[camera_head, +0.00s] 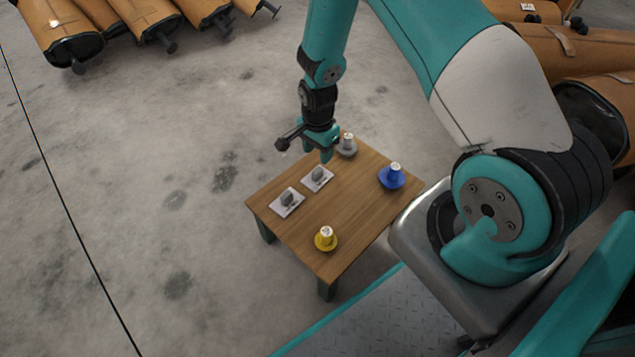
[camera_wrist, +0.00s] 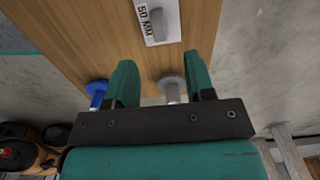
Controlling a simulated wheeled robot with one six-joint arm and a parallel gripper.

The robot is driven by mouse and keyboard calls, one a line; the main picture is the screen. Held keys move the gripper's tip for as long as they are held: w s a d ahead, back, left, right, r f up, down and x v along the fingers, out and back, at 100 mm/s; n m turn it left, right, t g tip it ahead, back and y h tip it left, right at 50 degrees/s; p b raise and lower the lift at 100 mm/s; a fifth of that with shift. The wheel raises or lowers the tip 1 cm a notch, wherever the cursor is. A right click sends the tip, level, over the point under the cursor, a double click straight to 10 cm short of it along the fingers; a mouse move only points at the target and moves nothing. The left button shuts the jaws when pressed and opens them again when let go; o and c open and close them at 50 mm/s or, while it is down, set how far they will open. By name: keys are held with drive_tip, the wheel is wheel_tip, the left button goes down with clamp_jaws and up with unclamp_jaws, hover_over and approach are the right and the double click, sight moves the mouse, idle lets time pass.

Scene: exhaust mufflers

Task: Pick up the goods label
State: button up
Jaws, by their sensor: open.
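Two white goods labels with grey grips lie flat on the wooden table, one nearer the left edge (camera_head: 287,203) and one towards the back (camera_head: 317,179). In the wrist view one label (camera_wrist: 143,22), marked "50 MM", lies beyond my fingertips at the top, cut by the frame edge. My gripper (camera_head: 328,156) is above the back of the table, pointing down. In the wrist view its two teal fingers (camera_wrist: 159,75) are apart with nothing held. The grey-based piece (camera_wrist: 172,87) shows between the fingers, further below; it stands by my gripper in the head view (camera_head: 346,146).
The small wooden table (camera_head: 325,215) also carries a blue-based piece (camera_head: 391,178) and a yellow-based piece (camera_head: 326,239). Brown mufflers (camera_head: 70,35) lie on the floor at the top left, with more (camera_head: 590,50) at the right. Floor left of the table is clear.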

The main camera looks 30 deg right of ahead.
sight(317, 170)
wheel_tip(317, 170, down, 3)
drive_tip(key=shift+f+b, duration=0.15)
drive_tip(key=shift+b, duration=0.3)
drive_tip(key=f+b, duration=0.2)
drive_tip(key=f, duration=0.1)
drive_tip(key=f+b, duration=0.1)
drive_tip(key=f, duration=0.1)
drive_tip(key=shift+s+a+f+b, duration=0.15)
drive_tip(key=shift+a+b, duration=0.1)
drive_tip(key=shift+b, duration=0.15)
clamp_jaws()
